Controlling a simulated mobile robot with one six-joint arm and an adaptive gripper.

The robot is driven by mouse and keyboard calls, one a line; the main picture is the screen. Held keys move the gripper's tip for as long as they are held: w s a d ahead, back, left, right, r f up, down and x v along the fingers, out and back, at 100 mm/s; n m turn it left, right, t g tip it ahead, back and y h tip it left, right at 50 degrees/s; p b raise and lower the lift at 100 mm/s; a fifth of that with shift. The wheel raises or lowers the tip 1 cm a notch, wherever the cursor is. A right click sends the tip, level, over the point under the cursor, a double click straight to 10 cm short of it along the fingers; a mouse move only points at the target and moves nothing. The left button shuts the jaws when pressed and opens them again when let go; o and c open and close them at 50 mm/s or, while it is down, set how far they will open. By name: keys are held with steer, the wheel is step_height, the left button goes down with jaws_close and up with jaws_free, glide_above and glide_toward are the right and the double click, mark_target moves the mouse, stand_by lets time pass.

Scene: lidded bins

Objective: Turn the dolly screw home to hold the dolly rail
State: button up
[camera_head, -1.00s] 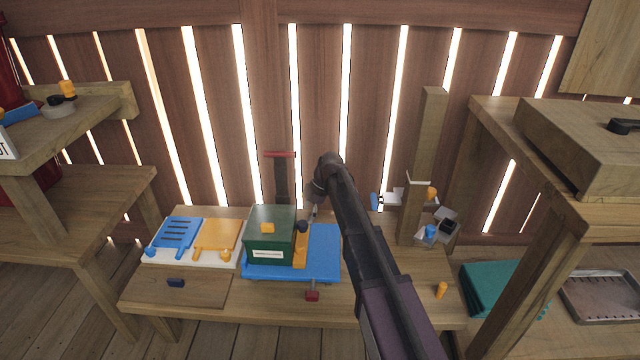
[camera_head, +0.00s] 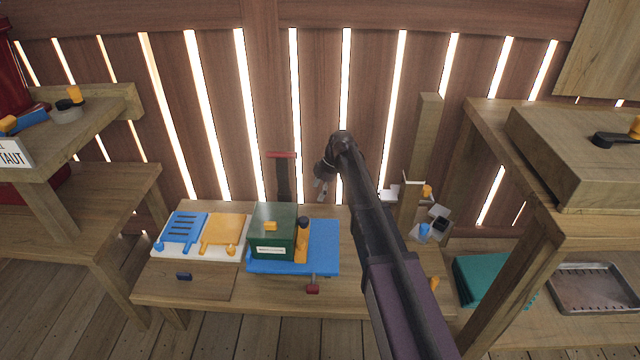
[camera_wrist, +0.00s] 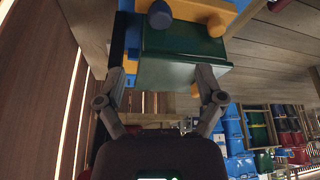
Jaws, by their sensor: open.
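The green lidded bin (camera_head: 267,240) stands on the blue dolly plate (camera_head: 325,250) on the bench. The orange dolly rail (camera_head: 301,250) lies along the bin's right side. A dark round knob, apparently the dolly screw (camera_head: 303,223), sits at the rail; how far in it is cannot be told. My gripper (camera_head: 321,190) is above and behind the plate, up and to the right of the knob in this view. In the wrist view my gripper (camera_wrist: 162,80) is open and empty, with the green bin (camera_wrist: 183,60) beyond its fingers and the dark knob (camera_wrist: 160,14) near the top edge.
A red-handled upright clamp (camera_head: 282,175) stands behind the bin. A white tray (camera_head: 170,250) with blue and orange parts is left. A wooden post (camera_head: 428,130) and small blue-and-grey parts are right. A red-ended handle (camera_head: 313,288) protrudes at the plate's front.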

mark_target(306, 219)
steer(key=shift+d+r, duration=0.15)
steer(key=shift+r, duration=0.3)
steer(key=s+m+t, duration=0.1)
steer(key=m, duration=0.1)
steer(key=s+f+m, duration=0.1)
steer(key=m, duration=0.1)
steer(key=shift+s+d+m+t, duration=0.1)
steer(key=shift+d+m+t, duration=0.05)
steer(key=shift+m+t, duration=0.25)
steer(key=shift+f+b, duration=0.15)
steer(key=shift+b, duration=0.25)
steer(key=b+x, duration=1.2)
steer(key=x, duration=0.1)
steer(key=shift+a+f, duration=0.1)
steer(key=shift+a, duration=0.15)
stand_by(0.6)
